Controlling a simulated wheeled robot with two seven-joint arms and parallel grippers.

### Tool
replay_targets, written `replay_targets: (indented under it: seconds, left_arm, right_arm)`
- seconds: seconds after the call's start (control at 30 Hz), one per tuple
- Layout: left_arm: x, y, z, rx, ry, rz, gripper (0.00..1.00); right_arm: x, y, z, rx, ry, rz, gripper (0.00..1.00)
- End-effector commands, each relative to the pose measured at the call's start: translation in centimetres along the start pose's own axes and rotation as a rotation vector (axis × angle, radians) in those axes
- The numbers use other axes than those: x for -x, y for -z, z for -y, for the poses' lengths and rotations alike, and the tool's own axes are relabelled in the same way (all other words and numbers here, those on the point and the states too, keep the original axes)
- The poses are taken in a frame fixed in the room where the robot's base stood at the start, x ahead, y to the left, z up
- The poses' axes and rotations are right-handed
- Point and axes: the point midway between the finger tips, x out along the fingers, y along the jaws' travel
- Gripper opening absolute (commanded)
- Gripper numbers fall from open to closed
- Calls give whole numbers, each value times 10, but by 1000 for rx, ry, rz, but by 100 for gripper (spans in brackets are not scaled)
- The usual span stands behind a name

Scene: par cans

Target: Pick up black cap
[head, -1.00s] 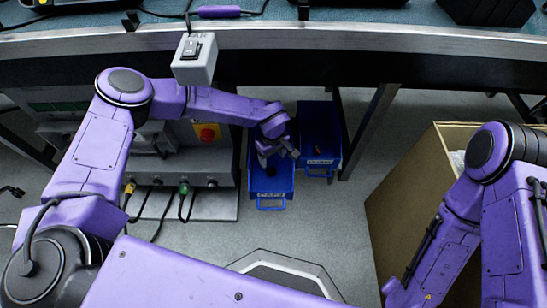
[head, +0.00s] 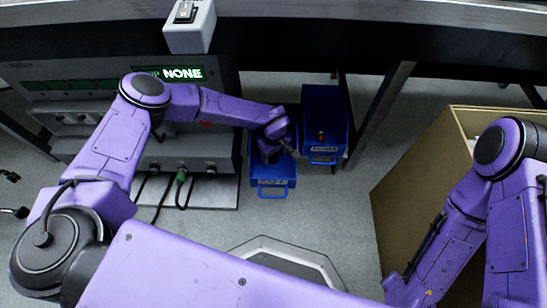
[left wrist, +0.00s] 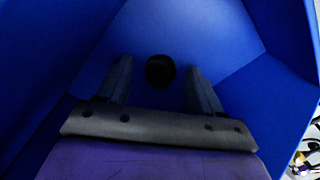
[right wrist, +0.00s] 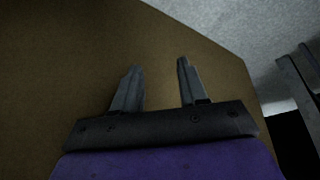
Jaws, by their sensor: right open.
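The black cap (left wrist: 160,70) lies on the floor of a blue bin (left wrist: 230,35) in the left wrist view. My left gripper (left wrist: 160,85) is inside that bin with its fingers apart, one on each side of the cap, which shows beyond the gap between them. I cannot tell how far the cap is from the fingertips. In the head view the left gripper (head: 280,147) reaches into the left blue bin (head: 272,182), and the cap is hard to make out. My right gripper (right wrist: 154,85) is open and empty beside a brown cardboard surface.
A second blue bin (head: 323,110) with a small red item stands right of the first. A tall cardboard box (head: 410,190) stands at the right. A grey machine (head: 60,105) with cables is at the left, with a switch box (head: 190,30) above. Bare floor lies between bins and box.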

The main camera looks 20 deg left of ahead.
Motion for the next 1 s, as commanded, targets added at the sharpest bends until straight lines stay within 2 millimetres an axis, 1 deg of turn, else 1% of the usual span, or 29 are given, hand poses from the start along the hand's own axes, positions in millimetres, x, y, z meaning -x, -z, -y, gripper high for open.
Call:
replay_targets:
  seconds: [0.03,0.07,0.1,0.17,0.2,0.43,0.57,0.67,0.73,0.9,0.97,1.0]
  left_arm:
    - [0,0,0,0,0,0,50]
    - [0,0,0,-1,0,0,40]
    - [0,0,0,-1,0,0,27]
    - [0,0,0,-1,1,0,8]
    - [0,0,0,-1,1,0,5]
    - [1,-1,0,-1,1,1,5]
    - [9,0,0,-2,0,1,5]
    - [25,0,-1,-1,-1,0,5]
    - [40,-2,1,-2,1,1,5]
    - [83,-25,26,-5,0,2,5]
    - [97,-34,34,-4,0,2,5]
    - [103,-40,42,-5,2,2,5]
  right_arm:
    - [0,0,0,0,0,0,43]
    - [0,0,0,0,0,0,43]
    - [0,0,0,0,0,0,43]
    - [0,0,0,0,0,0,43]
    - [0,0,0,0,0,0,43]
    - [0,0,0,0,0,0,43]
    - [4,2,0,0,0,0,43]
    - [10,5,-1,0,0,-1,43]
    - [16,8,-2,1,0,-2,43]
    - [39,20,-4,3,-1,-7,43]
    - [46,23,-4,4,-1,-7,43]
    - [50,24,-5,4,-1,-7,43]
